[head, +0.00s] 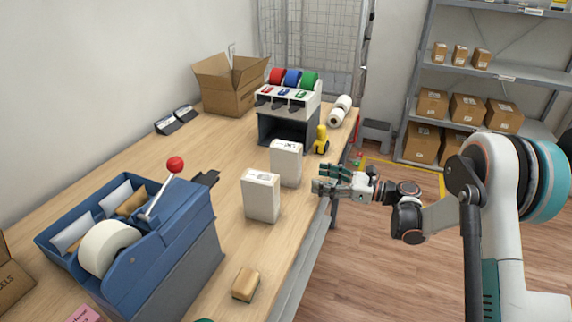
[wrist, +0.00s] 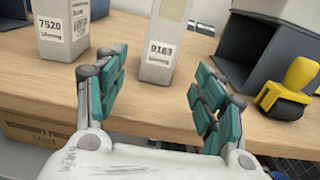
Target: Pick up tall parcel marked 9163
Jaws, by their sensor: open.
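The tall white parcel marked 9163 (wrist: 160,50) stands upright on the wooden counter, in the middle of the wrist view, with its label facing me. In the head view it is the farther of two tall parcels (head: 286,163). My gripper (head: 322,179) is at the counter's right edge, to the right of the parcel. In the wrist view my gripper (wrist: 154,80) is open and empty, its teal fingers spread apart. The parcel appears between them, beyond the tips and apart from them. Its top is cut off in the wrist view.
A second tall parcel marked 7520 (wrist: 62,30) stands left of it, nearer in the head view (head: 261,196). A yellow-handled stamp (head: 321,140) and a dark stand with tape rolls (head: 289,115) are behind. A blue dispenser (head: 150,245) stands left. A small tan block (head: 246,284) lies in front.

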